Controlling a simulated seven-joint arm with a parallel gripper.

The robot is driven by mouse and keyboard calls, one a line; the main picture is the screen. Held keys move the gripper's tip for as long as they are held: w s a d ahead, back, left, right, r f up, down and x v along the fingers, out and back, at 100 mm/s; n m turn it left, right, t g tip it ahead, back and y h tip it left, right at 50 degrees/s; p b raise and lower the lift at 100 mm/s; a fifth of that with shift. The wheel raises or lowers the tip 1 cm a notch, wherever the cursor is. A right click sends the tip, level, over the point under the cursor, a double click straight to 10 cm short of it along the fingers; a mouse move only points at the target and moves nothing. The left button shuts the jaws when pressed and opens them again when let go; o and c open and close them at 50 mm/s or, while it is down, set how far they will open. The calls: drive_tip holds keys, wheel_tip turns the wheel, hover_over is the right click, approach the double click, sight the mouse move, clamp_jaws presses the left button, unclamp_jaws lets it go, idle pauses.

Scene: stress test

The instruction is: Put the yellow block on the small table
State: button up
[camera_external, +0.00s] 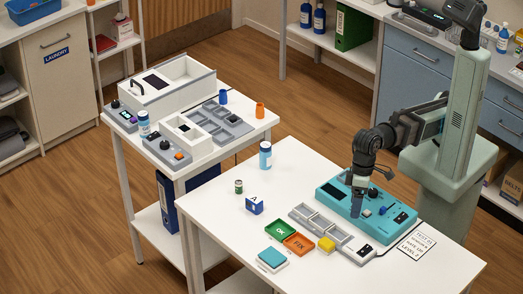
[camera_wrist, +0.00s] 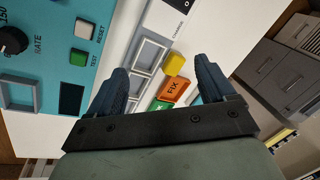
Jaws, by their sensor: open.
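The yellow block (camera_external: 326,244) is on the large white table, close to the front edge of the grey compartment tray (camera_external: 304,213); I cannot tell whether it touches the tray. In the wrist view the yellow block (camera_wrist: 174,64) shows between my two fingers, beyond their tips. My gripper (camera_external: 358,207) is open and empty, pointing down over the teal tester box, behind and to the right of the block. It also shows in the wrist view (camera_wrist: 164,70). The small table (camera_external: 250,123), white-topped, stands at the left, behind the large one.
A green OK tray (camera_external: 280,229) and an orange FIX tray (camera_external: 299,244) lie left of the block. The teal tester box (camera_external: 372,205) stands under my gripper. Bottles, a can and a blue A block (camera_external: 254,206) stand farther left. Boxes and a grey tray crowd the small table.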

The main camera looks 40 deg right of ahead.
drive_tip(key=n, duration=0.2)
drive_tip(key=n+t+y, duration=0.1)
drive_tip(key=n+y, duration=0.1)
drive_tip(key=n, duration=0.6)
hover_over(328, 241)
drive_tip(key=d, duration=0.3)
drive_tip(key=shift+s+f, duration=0.2)
drive_tip(key=shift+f, duration=3.5)
drive_tip(key=shift+w+a+x, duration=0.1)
drive_tip(key=shift+a+x, duration=0.05)
drive_tip(key=shift+x, duration=0.9)
drive_tip(key=shift+w+a+x, duration=0.15)
drive_tip(key=shift+x, duration=0.9)
drive_tip(key=shift+a+f, duration=0.15)
drive_tip(key=shift+f, duration=0.2)
drive_tip(key=shift+c, duration=0.4)
